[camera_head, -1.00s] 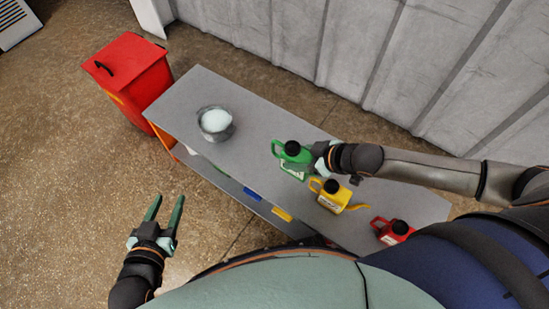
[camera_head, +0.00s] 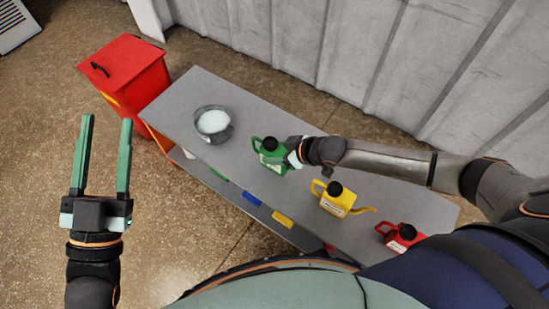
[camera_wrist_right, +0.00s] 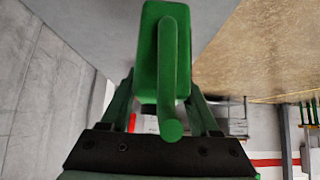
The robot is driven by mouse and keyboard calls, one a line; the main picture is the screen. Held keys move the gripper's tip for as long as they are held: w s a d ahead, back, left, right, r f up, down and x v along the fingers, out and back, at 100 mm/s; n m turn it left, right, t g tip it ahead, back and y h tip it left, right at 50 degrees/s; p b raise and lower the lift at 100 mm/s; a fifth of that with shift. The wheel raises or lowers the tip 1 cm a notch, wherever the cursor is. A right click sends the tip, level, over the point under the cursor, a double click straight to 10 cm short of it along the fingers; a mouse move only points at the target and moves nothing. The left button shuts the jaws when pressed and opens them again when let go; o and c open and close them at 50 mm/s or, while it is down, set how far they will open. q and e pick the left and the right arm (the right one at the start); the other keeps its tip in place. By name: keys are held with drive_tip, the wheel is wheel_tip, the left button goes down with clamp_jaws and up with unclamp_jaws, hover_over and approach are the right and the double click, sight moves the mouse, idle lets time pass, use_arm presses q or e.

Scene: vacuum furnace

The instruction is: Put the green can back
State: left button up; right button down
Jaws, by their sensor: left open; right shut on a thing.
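The green can (camera_head: 272,158), with a black cap, is at the middle of the grey table (camera_head: 330,148), between the metal bowl and the yellow can. My right gripper (camera_head: 288,158) is shut on it from the right side. The can also fills the upper middle of the right wrist view (camera_wrist_right: 150,50), upright between the fingers (camera_wrist_right: 165,105). I cannot tell whether its base touches the table. My left gripper (camera_head: 107,120) is open and empty, off the table's left end, over the floor in front of the red bin.
A metal bowl with white contents (camera_head: 212,123) stands left of the green can. A yellow can (camera_head: 338,200) and a red can (camera_head: 398,236) stand to the right. Green (camera_head: 219,174), blue (camera_head: 245,197) and yellow (camera_head: 283,220) labels line the front below. A red bin (camera_head: 125,72) stands at left.

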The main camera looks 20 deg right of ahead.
drive_tip(key=f, duration=0.1)
drive_tip(key=f+b, duration=0.1)
drive_tip(key=f, duration=0.1)
drive_tip(key=shift+w+a+f+b, duration=0.15)
drive_tip(key=shift+w+f+b, duration=0.1)
drive_tip(key=shift+f+b, duration=0.15)
use_arm(q)
drive_tip(key=s+r+m+h, duration=0.4)
drive_tip(key=s+r+h, duration=0.1)
drive_tip(key=r+h, duration=0.1)
drive_tip(key=shift+d+r+m+t, duration=0.3)
drive_tip(key=shift+d+r+m, duration=0.1)
drive_tip(key=shift+d, duration=0.05)
use_arm(e)
drive_tip(key=shift+f, duration=0.1)
drive_tip(key=shift+c, duration=0.6)
unclamp_jaws()
use_arm(q)
drive_tip(key=shift+f, duration=0.1)
